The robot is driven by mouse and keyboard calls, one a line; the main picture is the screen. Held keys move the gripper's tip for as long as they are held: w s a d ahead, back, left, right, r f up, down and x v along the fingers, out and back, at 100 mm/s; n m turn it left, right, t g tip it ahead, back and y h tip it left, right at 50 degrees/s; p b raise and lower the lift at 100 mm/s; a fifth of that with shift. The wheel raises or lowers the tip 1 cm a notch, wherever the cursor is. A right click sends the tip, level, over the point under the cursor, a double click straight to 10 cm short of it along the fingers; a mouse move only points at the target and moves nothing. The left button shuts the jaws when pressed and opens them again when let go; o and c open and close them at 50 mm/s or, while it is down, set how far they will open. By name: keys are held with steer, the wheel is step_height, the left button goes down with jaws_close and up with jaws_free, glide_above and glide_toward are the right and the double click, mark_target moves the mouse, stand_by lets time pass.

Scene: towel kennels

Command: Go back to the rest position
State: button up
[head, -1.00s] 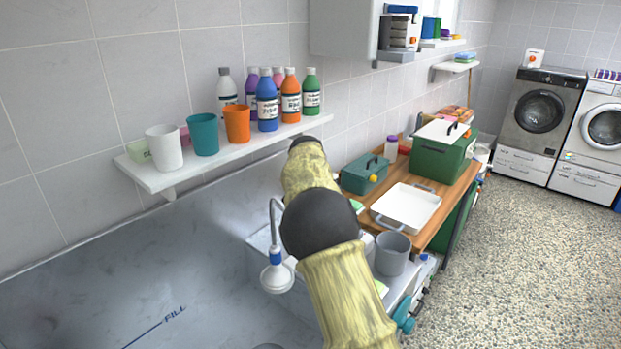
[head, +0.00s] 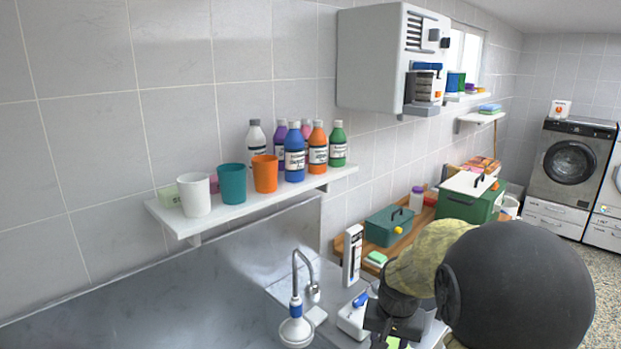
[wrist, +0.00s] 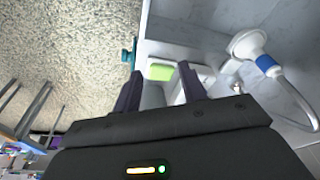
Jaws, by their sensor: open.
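My gripper (head: 393,325) is low in the head view, right of the tap, with my arm bent behind it at the lower right. In the wrist view my gripper (wrist: 160,78) has its two dark fingers apart with nothing held between them. A yellow-green sponge (wrist: 161,71) shows beyond the gap between the fingertips, apart from them. A white spray head (wrist: 247,44) with a blue band lies to the right of the fingers. It also hangs from the tap in the head view (head: 296,331).
A wall shelf (head: 186,229) holds several cups and bottles on the left. A grey tub (head: 120,320) lies below it. A teal box (head: 388,227) and a green box (head: 470,206) stand on the wooden counter behind my arm. A white wall unit (head: 375,60) hangs above.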

steer(key=s+a+f+n, duration=0.1)
steer(key=s+f+n, duration=0.1)
steer(key=s, duration=1.2)
steer(key=shift+f+n, duration=0.4)
steer(key=shift+n, duration=0.5)
